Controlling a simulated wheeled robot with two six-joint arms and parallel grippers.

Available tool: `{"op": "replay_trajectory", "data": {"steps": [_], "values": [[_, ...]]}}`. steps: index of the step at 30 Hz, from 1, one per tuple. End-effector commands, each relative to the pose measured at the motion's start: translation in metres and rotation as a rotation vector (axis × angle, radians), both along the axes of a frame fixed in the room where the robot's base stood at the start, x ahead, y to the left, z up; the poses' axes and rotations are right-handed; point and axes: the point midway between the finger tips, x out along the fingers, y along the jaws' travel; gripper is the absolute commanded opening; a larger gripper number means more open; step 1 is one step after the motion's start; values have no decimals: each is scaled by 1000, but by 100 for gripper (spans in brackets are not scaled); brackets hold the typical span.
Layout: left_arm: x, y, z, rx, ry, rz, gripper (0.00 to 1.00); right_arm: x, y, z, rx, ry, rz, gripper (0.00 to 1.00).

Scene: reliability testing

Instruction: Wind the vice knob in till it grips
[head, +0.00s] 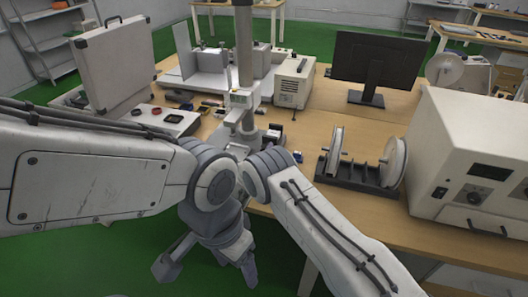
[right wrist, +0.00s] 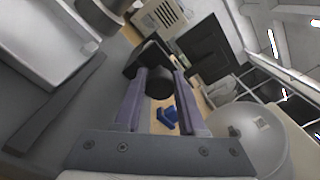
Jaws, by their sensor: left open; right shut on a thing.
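In the right wrist view, my right gripper (right wrist: 158,78) is shut on a round black knob (right wrist: 158,84), with one finger on each side of it. A dark block (right wrist: 146,57), apparently the vice body, sits just beyond the knob. Whether the vice jaws touch anything cannot be seen. In the head view my arm joints hide most of the vice and my right gripper. My left gripper (head: 208,268) hangs open and empty below the table's front edge, over the green floor.
A blue part (right wrist: 166,119) lies near the knob. On the wooden table (head: 310,200) stand a spool rack (head: 355,181), a monitor (head: 378,62), a white instrument (head: 465,165), an open case (head: 115,65) and a vertical column (head: 244,50) close behind my arms.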

Motion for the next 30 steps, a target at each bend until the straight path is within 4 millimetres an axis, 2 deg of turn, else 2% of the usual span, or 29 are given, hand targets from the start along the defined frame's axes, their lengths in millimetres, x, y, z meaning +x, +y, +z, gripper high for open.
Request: {"op": "replay_trajectory", "data": {"steps": [8, 17, 30], "values": [[0, 0, -20, 0, 0, 0, 69, 0, 0, -2, 167, -59, -3, 0], [0, 0, -47, 0, 0, 0, 69, 0, 0, -3, 434, -146, -2, 0], [0, 0, -98, 0, 0, 0, 69, 0, 0, -4, 832, -276, -1, 0]]}}
